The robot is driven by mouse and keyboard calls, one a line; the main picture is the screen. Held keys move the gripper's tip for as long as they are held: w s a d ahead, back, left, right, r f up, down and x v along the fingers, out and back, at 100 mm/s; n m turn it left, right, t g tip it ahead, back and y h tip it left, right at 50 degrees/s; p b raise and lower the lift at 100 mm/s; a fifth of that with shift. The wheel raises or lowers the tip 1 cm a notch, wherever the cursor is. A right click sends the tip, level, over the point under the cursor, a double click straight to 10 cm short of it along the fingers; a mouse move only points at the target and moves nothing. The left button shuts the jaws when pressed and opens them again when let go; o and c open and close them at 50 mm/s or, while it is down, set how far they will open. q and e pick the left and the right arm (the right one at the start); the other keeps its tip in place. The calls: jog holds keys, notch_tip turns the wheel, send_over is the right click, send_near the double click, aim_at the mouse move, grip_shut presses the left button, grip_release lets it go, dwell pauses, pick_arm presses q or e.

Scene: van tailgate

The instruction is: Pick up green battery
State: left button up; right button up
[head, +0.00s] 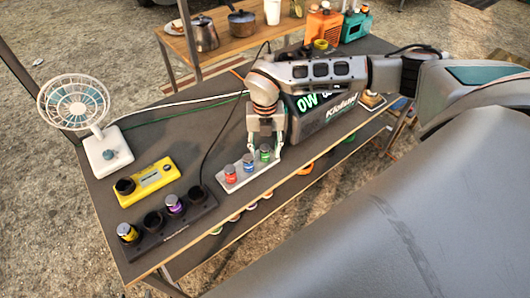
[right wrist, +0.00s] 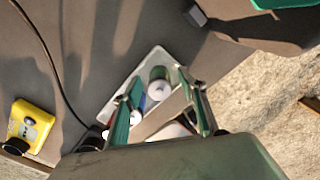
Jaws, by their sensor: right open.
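The green battery (head: 265,154) stands upright at the right end of a light grey tray (head: 230,187). A blue battery (head: 248,163) and a red battery (head: 230,174) stand beside it in a row. My right gripper (head: 266,147) is open above the tray, with its fingers near the green battery and pointing down. The blue battery is partly hidden by a finger there. I cannot tell whether a finger touches a battery. My left gripper is not in view.
A black rack (head: 180,226) holding a yellow and a purple battery is at the front left, near a yellow device (head: 147,180). A white fan (head: 104,150) stands at the left. A large dark power box (head: 335,112) is close behind my right gripper. A black cable crosses the table.

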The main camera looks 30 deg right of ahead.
aim_at(265, 146)
grip_shut()
dwell(0.3)
notch_tip(265, 146, up, 20)
dwell(0.5)
